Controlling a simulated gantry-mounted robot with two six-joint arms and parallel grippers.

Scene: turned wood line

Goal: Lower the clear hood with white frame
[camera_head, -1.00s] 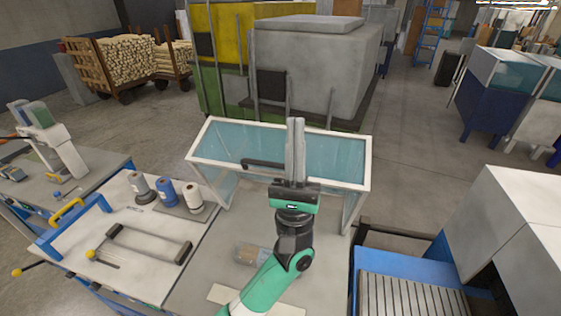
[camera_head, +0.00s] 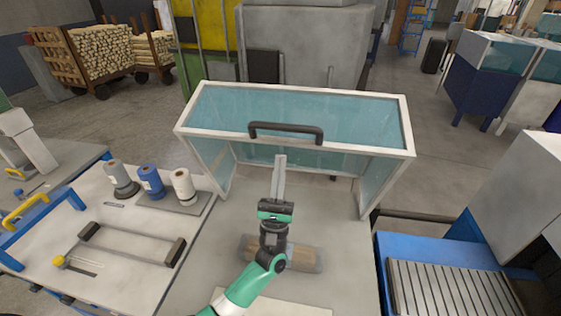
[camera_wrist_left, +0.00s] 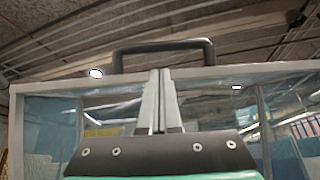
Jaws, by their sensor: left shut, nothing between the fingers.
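The clear hood with white frame (camera_head: 188,112) stands raised over the grey bench top, its front side open toward me. A dark handle (camera_head: 286,127) sits on the front edge of its top; it also shows in the left wrist view (camera_wrist_left: 165,48). My left gripper (camera_head: 280,157) is shut and empty, pointing away from me, just below and in front of the handle in the head view. In the left wrist view its fingers (camera_wrist_left: 160,75) lie below the handle bar; I cannot tell whether they touch the frame. My right gripper is not in view.
A wooden piece (camera_head: 302,255) lies on the bench behind my left arm. Several thread-like spools (camera_head: 150,182) and a dark-ended bar handle (camera_head: 130,243) are on the left. A blue slatted machine bed (camera_head: 440,287) is at the right.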

